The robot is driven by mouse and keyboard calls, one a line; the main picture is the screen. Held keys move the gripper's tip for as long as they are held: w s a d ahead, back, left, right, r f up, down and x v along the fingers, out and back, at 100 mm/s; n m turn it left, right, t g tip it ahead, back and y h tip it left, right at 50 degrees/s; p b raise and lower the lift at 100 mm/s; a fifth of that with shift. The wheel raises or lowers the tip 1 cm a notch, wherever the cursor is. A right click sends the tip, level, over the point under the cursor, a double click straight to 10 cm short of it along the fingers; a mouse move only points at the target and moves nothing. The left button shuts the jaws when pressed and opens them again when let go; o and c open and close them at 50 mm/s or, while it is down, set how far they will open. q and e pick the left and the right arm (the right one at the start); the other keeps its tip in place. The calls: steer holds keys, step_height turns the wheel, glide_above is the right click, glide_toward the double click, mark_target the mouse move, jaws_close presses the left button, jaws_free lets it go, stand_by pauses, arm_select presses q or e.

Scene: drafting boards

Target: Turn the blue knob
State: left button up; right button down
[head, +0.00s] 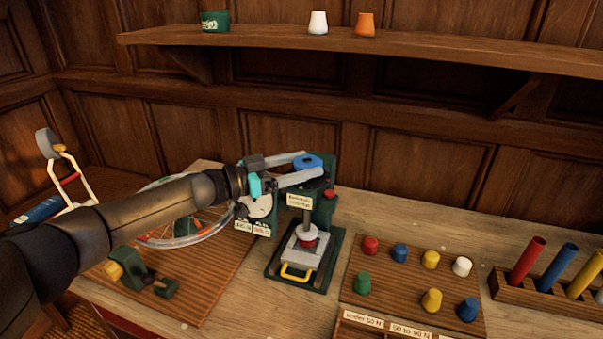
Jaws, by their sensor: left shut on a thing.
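The blue knob (309,161) sits on top of a dark green press-like device (326,211) standing on the workbench. My left arm reaches in from the left, and my left gripper (312,168) has its two fingers on either side of the knob, shut on it. The fingers hide part of the knob's sides. Below the knob, the device has a labelled column, a red knob (330,194) at its right side, and a plate with a white and red piece (308,236) over a yellow handle (296,273). My right gripper is not in view.
A wooden board with several coloured pegs (378,282) lies right of the device. A rack with coloured tubes (526,262) stands farther right. A spoked wheel (188,232) and a green clamp (158,285) are at left. A shelf (430,52) runs along the wall above.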

arm_select(q)
steer(key=shift+g, duration=0.3)
steer(key=o, duration=1.2)
steer(key=shift+o, duration=0.2)
steer(key=shift+a, duration=0.1)
steer(key=v, duration=1.5)
steer(key=shift+f, duration=0.2)
